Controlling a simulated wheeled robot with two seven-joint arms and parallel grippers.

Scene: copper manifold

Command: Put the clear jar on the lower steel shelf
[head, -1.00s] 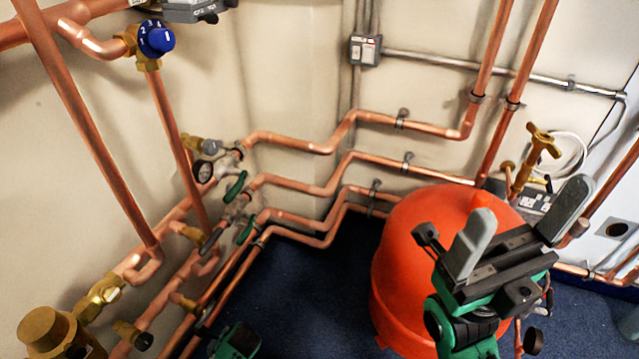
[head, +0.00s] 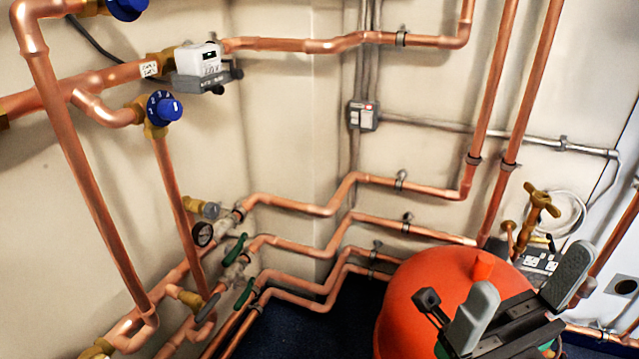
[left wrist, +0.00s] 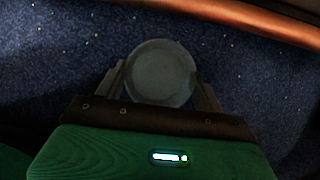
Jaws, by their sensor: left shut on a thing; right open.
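My left gripper (left wrist: 160,92) is shut on a round, grey-looking, see-through thing, the clear jar (left wrist: 162,68), which sits between its two fingers in the left wrist view. The jar is seen end-on, with blue floor behind it. The left gripper and the jar are out of the head view. My right gripper (head: 520,300) is open and empty at the lower right of the head view, in front of the red-orange tank. No steel shelf shows in either view.
A red-orange tank (head: 432,290) stands at the lower right. Copper pipes (head: 290,208) with green-handled valves (head: 236,248) run along the left and back walls. A copper pipe (left wrist: 250,18) crosses above the jar in the left wrist view. Blue floor (head: 300,325) shows between pipes and tank.

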